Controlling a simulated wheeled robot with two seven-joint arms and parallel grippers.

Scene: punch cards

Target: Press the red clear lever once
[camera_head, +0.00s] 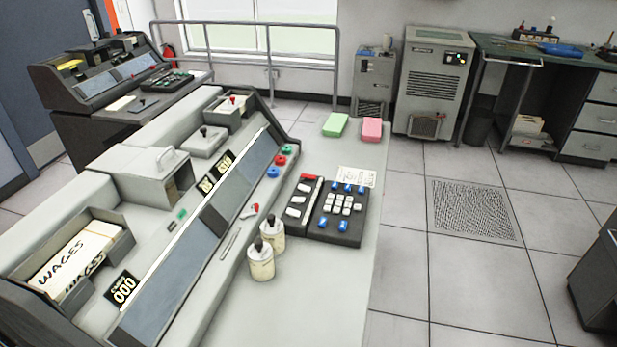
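A small red-tipped lever (255,207) sits on the front ledge of the grey punch machine, left of the keypad. Other red parts are a red bar (310,177) at the top of the keypad's left section, a round red button (280,160) on the machine and a small red knob (231,99) at its far end. The black keypad (323,228) has white and blue keys. Neither of my grippers is in view.
Two cream pots with black knobs (261,262) stand in front of the keypad. Green (335,124) and pink (372,129) card stacks lie at the desk's far end. A WAGES card tray (117,246) is at left. The desk's right front (325,300) is clear.

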